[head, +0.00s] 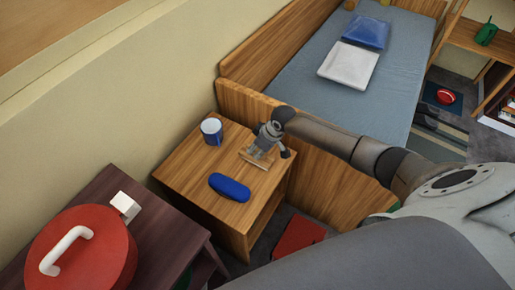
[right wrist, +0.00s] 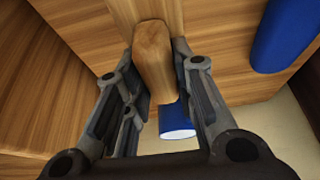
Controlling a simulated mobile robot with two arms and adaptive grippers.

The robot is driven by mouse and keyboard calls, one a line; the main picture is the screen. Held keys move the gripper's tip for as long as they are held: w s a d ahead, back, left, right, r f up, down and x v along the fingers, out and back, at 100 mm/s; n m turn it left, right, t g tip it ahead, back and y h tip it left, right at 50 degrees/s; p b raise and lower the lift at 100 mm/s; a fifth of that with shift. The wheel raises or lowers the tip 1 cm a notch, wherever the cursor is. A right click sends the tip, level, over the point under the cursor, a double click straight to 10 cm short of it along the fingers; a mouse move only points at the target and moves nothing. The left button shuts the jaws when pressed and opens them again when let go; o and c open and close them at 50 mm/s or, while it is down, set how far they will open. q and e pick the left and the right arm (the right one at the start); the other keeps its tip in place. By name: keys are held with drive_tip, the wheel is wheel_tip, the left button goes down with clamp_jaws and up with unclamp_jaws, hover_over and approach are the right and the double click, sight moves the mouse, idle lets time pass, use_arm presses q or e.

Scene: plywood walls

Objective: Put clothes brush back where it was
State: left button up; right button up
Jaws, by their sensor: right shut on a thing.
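The clothes brush (head: 252,162) is a wooden piece on or just over the top of the wooden nightstand (head: 180,172); I cannot tell whether it touches. My right gripper (head: 262,154) points down at the nightstand and is shut on the brush. In the right wrist view the brush's wooden body (right wrist: 153,55) shows between the two fingers (right wrist: 155,100). Its underside is hidden. My left gripper is not in view.
A blue and white mug (head: 211,131) stands left of the brush, and a blue case (head: 229,187) lies in front of it. The bed's wooden end board (head: 325,172) rises right beside the nightstand. A dark table (head: 152,222) with a red round lidded thing (head: 105,255) is at lower left.

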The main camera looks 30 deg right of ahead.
drive_tip(key=shift+f, duration=0.25)
drive_tip(key=o, duration=1)
drive_tip(key=shift+f, duration=0.1)
drive_tip(key=v, duration=1.2)
drive_tip(key=shift+p, duration=0.35)
